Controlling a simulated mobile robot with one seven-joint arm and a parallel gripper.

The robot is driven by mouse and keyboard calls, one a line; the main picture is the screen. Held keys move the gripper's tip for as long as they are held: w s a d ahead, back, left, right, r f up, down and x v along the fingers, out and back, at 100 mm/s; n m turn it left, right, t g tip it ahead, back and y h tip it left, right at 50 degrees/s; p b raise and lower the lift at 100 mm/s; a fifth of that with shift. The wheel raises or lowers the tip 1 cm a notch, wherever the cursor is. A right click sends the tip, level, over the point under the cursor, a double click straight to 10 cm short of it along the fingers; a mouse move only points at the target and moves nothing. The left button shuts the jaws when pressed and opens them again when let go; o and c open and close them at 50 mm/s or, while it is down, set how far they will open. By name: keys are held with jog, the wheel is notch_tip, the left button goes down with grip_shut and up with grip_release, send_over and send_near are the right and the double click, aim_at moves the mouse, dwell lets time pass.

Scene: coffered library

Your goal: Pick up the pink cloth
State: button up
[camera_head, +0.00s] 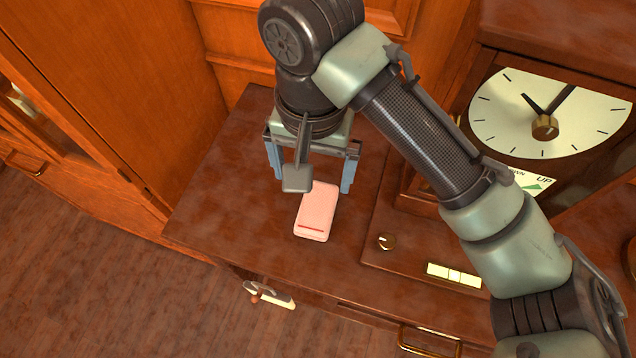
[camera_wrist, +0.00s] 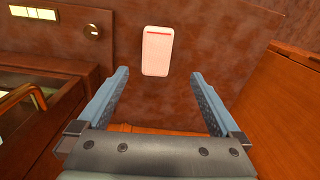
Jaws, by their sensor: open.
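The pink cloth (camera_head: 317,211) is a small, flat, pale pink rectangle with a red stripe near one end. It lies on the dark wooden cabinet top (camera_head: 220,190). My gripper (camera_head: 312,187) is open and empty, with its two blue fingers spread above the cabinet top, just behind the cloth in the head view. In the wrist view the cloth (camera_wrist: 157,51) lies beyond the fingertips of my gripper (camera_wrist: 160,75), roughly centred between them and apart from them. Part of the cloth's far end is close behind my wrist camera part in the head view.
A wooden clock (camera_head: 545,115) with a cream dial stands at the right. Its base has a brass knob (camera_head: 385,241) and a cream switch panel (camera_head: 453,275), close right of the cloth. Cabinet panels rise behind and left. A brass drawer handle (camera_head: 430,341) sticks out in front.

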jog(key=b, duration=0.2)
send_over(314, 213)
notch_tip(314, 213, down, 7)
jog(key=shift+d+f, duration=0.1)
jog(key=shift+f, duration=2.95)
jog(key=c, duration=1.2)
notch_tip(314, 213, up, 10)
jog(key=shift+r+p, duration=0.1)
jog(key=shift+p, duration=0.55)
jog(key=shift+c, duration=0.2)
